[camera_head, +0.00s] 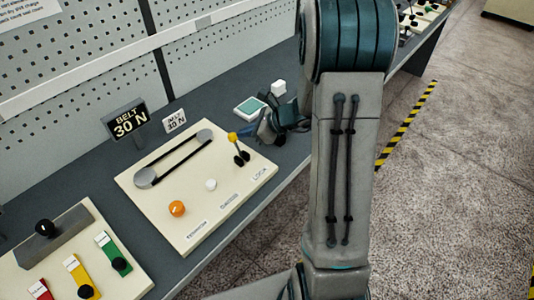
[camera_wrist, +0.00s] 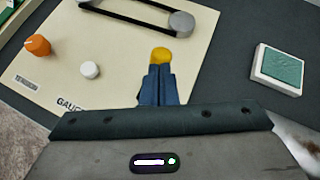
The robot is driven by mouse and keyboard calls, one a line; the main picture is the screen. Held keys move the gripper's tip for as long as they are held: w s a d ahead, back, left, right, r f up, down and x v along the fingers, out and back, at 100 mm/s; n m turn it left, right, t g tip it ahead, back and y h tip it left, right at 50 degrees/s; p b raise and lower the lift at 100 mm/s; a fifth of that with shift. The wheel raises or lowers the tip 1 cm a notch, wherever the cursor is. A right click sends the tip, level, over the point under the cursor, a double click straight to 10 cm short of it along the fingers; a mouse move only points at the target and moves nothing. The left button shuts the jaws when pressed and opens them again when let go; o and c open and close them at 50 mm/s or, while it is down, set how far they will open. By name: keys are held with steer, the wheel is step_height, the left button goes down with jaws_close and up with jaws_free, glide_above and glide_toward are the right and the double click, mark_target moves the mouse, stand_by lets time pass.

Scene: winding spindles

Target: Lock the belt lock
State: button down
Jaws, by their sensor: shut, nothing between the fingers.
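The belt lock (camera_head: 237,147) is a small lever at the right of a cream panel (camera_head: 150,205), above the printed word LOCK. It has a yellow knob and dark parts at its lower end. The yellow knob (camera_wrist: 160,54) shows just beyond my fingertips in the wrist view; whether they touch is unclear. My gripper (camera_wrist: 160,69) is shut and empty, its blue fingers together. In the head view my gripper (camera_head: 248,133) is right beside the knob. The black belt (camera_head: 180,150) runs around two grey pulleys. The lever's lower part is hidden in the wrist view.
An orange knob (camera_head: 177,208) and a white button (camera_head: 211,184) are on the panel. A sign (camera_head: 127,122) reads BELT 30 N. A teal-topped block (camera_wrist: 280,67) lies right of the panel. Another panel with coloured switches (camera_head: 75,260) is at the lower left.

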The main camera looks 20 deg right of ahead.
steer(key=shift+w+a+b, duration=0.3)
steer(key=shift+w+b, duration=0.05)
steer(key=shift+w, duration=0.25)
steer(key=shift+w+a+b, duration=0.3)
steer(key=shift+w, duration=0.3)
steer(key=shift+a, duration=0.1)
steer(key=shift+r, duration=0.1)
steer(key=s+d+r, duration=0.1)
steer(key=d+r, duration=0.5)
steer(key=r, duration=0.5)
steer(key=shift+d+p, duration=0.35)
steer(key=shift+p, duration=0.1)
steer(key=shift+r, duration=0.1)
